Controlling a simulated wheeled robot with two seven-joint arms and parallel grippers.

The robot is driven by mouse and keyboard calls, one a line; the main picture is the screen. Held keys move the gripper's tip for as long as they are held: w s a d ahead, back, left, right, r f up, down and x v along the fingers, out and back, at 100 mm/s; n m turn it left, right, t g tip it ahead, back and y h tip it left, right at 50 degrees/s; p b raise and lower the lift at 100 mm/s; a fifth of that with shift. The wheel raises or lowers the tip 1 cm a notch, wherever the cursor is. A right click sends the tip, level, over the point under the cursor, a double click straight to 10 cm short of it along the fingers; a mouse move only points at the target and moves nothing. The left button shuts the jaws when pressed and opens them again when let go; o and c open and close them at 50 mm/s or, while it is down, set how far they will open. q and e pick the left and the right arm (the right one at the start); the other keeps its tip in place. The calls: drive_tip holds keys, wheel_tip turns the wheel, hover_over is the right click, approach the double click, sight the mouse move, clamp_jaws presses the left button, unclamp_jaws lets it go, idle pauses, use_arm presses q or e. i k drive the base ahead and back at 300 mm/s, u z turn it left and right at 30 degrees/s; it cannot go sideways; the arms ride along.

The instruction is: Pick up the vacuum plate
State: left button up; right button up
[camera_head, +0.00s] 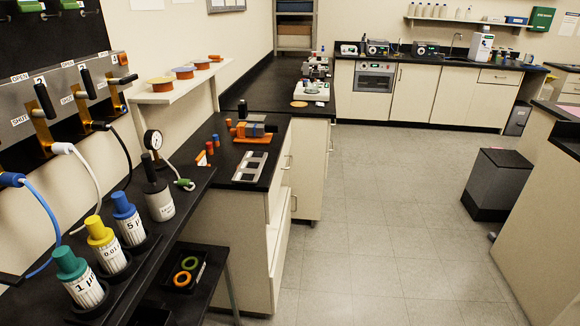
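No thing here carries a readable label naming it the vacuum plate. A flat silver plate with dark rectangular openings (251,167) lies near the front edge of the black side counter, left of the middle of the view. Which of these, if either, is the vacuum plate I cannot tell. Neither of my grippers shows in the head view, and nothing is seen held.
An orange-based device (254,131) stands behind the silver plate. Bottles with green (69,262), yellow (99,230) and blue (124,204) caps line the near-left bench. A dark bin (496,184) stands on the right. The middle floor (385,220) is clear.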

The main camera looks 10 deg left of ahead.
sight(249, 172)
drive_tip(key=z, duration=0.1)
drive_tip(key=i, duration=1.35)
drive_tip(key=u, duration=1.05)
